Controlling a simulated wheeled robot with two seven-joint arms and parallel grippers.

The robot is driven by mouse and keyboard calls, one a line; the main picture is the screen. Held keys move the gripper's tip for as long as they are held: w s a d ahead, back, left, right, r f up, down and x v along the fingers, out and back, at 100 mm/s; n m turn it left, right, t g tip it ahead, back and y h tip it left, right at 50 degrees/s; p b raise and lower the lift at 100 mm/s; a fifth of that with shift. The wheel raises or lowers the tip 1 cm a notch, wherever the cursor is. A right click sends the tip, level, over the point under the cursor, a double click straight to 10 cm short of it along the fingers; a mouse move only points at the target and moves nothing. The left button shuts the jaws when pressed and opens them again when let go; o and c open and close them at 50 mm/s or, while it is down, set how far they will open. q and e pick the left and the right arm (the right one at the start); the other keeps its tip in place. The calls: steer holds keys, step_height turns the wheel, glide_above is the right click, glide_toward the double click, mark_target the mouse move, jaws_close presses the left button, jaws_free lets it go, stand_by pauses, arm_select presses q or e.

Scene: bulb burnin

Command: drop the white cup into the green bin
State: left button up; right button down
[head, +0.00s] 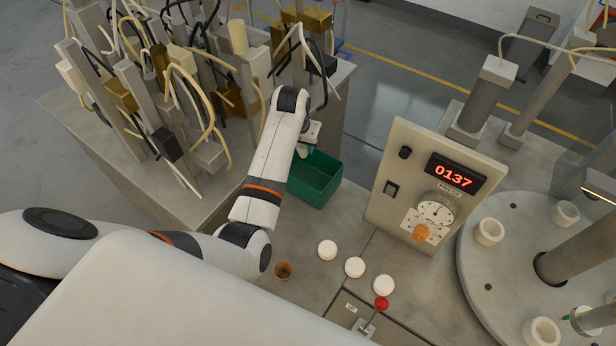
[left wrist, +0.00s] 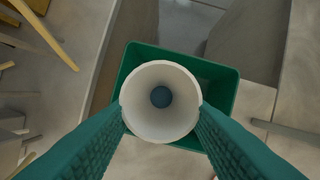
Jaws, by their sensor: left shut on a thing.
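The white cup (left wrist: 160,100) is held between the green-padded fingers of my left gripper (left wrist: 161,112). Its open mouth faces the left wrist camera, and a dark blue round spot shows at its bottom. The green bin (left wrist: 222,76) lies below the cup in that view, its rim showing around the cup. In the head view, the green bin (head: 316,187) stands open on the bench, and my left gripper (head: 304,150) is over its far left part. The cup is mostly hidden there. My right gripper is not in view.
Posts and cables on a grey block (head: 165,200) crowd the left. A control panel (head: 428,185) reading 0137 stands right of the bin. Three white round pieces (head: 354,267), a small brown cup (head: 284,270) and a red knob (head: 381,303) are nearer me.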

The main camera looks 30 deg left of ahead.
arm_select(q)
steer(key=o, duration=1)
steer(key=shift+b+v, duration=0.9)
steer(key=shift+v, duration=5.05)
steer(key=shift+f, duration=0.1)
